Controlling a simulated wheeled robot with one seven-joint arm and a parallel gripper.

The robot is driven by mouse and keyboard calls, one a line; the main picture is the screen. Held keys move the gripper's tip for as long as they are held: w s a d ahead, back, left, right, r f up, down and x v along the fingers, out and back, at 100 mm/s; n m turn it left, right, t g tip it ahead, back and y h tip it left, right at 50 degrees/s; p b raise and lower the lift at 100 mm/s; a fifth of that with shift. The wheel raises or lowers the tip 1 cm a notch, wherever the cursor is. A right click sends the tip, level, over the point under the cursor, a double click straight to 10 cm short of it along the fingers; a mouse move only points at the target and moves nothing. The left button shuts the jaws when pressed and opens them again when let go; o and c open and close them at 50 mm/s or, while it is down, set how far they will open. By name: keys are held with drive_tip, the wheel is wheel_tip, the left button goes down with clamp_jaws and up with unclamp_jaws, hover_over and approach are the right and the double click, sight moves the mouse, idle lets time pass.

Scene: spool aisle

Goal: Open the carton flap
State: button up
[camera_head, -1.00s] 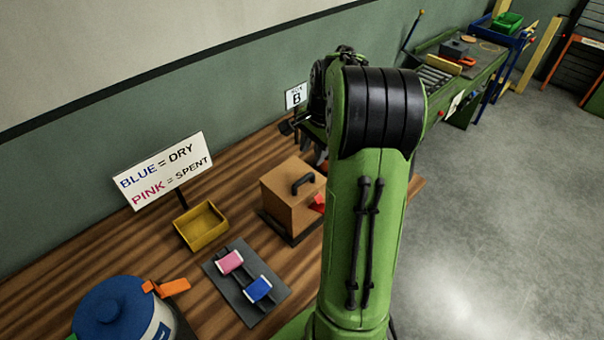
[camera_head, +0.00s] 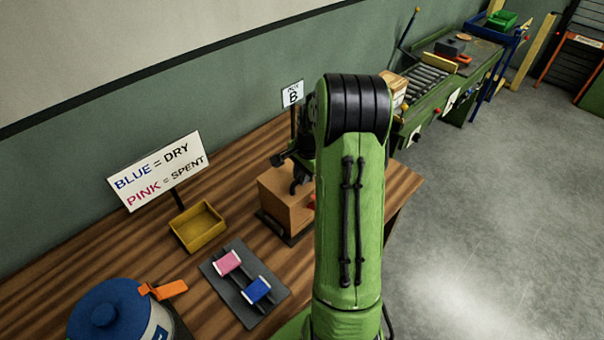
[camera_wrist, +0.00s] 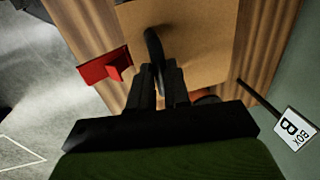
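The brown carton (camera_head: 285,205) stands on the wooden table, partly hidden by my arm. It also shows in the wrist view (camera_wrist: 205,45), seen from above. A black arched handle (camera_wrist: 153,45) is on its top face, which lies flat and closed. My gripper (camera_wrist: 160,75) is over the carton top with its two dark fingers close to the handle's near end. The handle's near end lies in line with the narrow gap between the fingers; whether they grip it is unclear. A red bracket-like piece (camera_wrist: 108,67) sticks out at the carton's side.
A yellow tray (camera_head: 198,227), a grey plate (camera_head: 226,290) with pink (camera_head: 228,262) and blue (camera_head: 257,290) spools, and a blue-lidded pot (camera_head: 105,310) stand on the table. A "BOX B" sign (camera_head: 292,95) and a colour sign (camera_head: 157,170) stand near the wall.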

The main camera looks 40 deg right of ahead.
clamp_jaws()
drive_tip(key=shift+r, duration=0.1)
